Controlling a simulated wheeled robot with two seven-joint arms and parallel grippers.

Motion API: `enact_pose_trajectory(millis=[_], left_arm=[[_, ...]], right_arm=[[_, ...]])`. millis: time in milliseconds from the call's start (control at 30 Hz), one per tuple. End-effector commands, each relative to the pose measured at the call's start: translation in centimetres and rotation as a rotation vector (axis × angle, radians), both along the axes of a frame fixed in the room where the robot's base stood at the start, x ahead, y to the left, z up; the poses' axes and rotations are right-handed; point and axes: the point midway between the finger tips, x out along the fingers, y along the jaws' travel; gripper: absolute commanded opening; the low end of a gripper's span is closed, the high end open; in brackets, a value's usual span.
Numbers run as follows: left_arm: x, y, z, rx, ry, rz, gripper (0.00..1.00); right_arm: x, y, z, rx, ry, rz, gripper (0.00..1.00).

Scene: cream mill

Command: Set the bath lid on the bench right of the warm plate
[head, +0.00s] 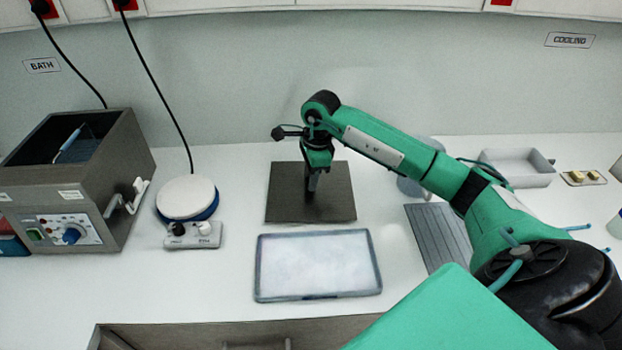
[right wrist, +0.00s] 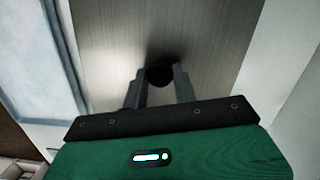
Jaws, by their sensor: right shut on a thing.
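The bath lid (head: 285,206) is a flat, dark grey, brushed square plate. It lies level at or just above the bench, right of the warm plate (head: 187,195); I cannot tell whether it touches the bench. The warm plate has a round white top and a blue ring. My right gripper (head: 311,190) points down over the lid's middle. In the right wrist view its fingers (right wrist: 160,80) are shut on the lid's dark round knob (right wrist: 160,75), with the lid's surface (right wrist: 205,35) around it. The bath (head: 75,190) stands open at the far left. My left gripper is not in view.
A pale tray with a blue-grey rim (head: 318,297) lies just in front of the lid. A grey ribbed mat (head: 437,235) and a shallow grey bin (head: 518,167) are to the right. White bench (head: 235,240) shows between warm plate and lid.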

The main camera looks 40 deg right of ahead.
Motion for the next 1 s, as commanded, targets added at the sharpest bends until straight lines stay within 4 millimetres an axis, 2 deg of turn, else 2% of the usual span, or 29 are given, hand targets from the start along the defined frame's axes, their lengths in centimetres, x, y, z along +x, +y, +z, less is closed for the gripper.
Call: enact_pose_trajectory(millis=[100, 467, 500, 600, 1000], left_arm=[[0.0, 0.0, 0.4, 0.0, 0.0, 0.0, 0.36], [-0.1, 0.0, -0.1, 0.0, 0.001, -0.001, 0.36], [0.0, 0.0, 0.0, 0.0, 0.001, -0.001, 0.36], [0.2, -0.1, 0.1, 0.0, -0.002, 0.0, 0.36], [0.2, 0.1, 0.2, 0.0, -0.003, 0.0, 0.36]], right_arm=[[-0.1, 0.0, -1.4, 0.0, 0.001, 0.0, 0.08], [0.0, 0.0, -2.0, 0.0, -0.001, 0.001, 0.08], [0.0, 0.0, -1.9, 0.0, 0.0, 0.001, 0.34], [0.0, 0.0, -1.8, 0.0, 0.0, 0.001, 0.5], [0.0, -0.1, -1.2, 0.0, -0.002, 0.001, 0.5]])
